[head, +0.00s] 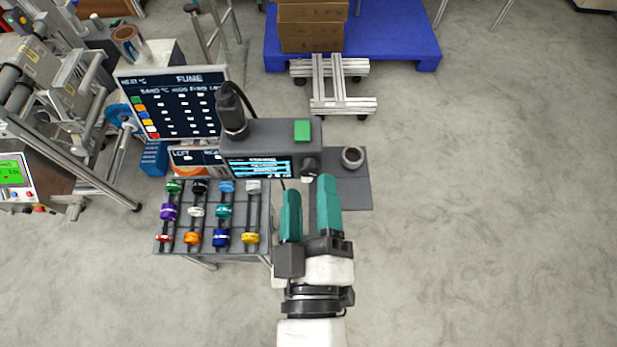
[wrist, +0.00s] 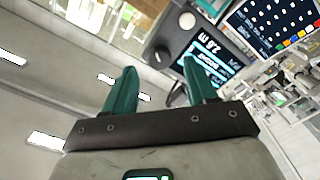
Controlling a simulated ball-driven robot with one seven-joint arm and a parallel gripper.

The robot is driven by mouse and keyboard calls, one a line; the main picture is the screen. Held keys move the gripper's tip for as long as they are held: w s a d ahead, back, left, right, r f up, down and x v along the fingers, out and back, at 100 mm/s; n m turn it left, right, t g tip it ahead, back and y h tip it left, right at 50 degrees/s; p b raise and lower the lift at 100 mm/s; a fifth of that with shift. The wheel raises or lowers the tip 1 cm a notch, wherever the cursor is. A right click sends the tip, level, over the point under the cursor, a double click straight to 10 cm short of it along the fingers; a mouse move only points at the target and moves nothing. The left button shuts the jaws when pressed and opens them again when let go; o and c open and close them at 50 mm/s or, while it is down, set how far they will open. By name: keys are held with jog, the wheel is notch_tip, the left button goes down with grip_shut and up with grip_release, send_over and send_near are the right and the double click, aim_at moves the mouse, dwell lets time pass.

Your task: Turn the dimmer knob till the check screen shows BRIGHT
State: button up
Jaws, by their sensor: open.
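The dimmer knob appears to be the dark round knob (head: 309,166) at the lower right of a grey box's front. It also shows in the wrist view (wrist: 160,55), beyond my fingertips. A lit blue and black screen (head: 262,168) is left of the knob; it shows tilted in the wrist view (wrist: 212,62). Its small text is too blurred to read for BRIGHT. My gripper (head: 308,190) is open, with teal fingers apart and nothing between them. The fingertips are just in front of the knob; I cannot tell if they touch it.
A green button (head: 302,131) tops the box. A metal ring-shaped part (head: 352,157) lies on the grey plate at its right. A rack of coloured spools (head: 210,215) stands front left, below a dark chart board (head: 172,105). Floor on the right is clear.

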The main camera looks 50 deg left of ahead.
jog(key=b+v, duration=0.1)
jog(key=v, duration=0.7)
jog(key=shift+b, duration=0.35)
jog(key=w+d+f+m+g+h, duration=0.1)
jog(key=w+d+f+m+h, duration=0.45)
jog(key=d+f, duration=0.3)
jog(key=w+d+f+m+g+h, duration=0.1)
jog(key=w+d+f+m+h, duration=0.35)
jog(key=w+d+f, duration=0.35)
jog(key=s+d+f+m+g+h, duration=0.2)
jog(key=s+d+f+m+g, duration=0.2)
jog(key=d, duration=0.5)
jog(key=s+d+f+m+g+h, duration=0.1)
jog(key=s+d+f+m+g, duration=0.3)
jog(key=s+d, duration=0.4)
jog(key=shift+s+d+f+m+g+h, duration=0.35)
jog(key=shift+d+f+m, duration=0.3)
jog(key=shift+d, duration=0.45)
jog(key=shift+w, duration=0.15)
jog(key=shift+c, duration=0.4)
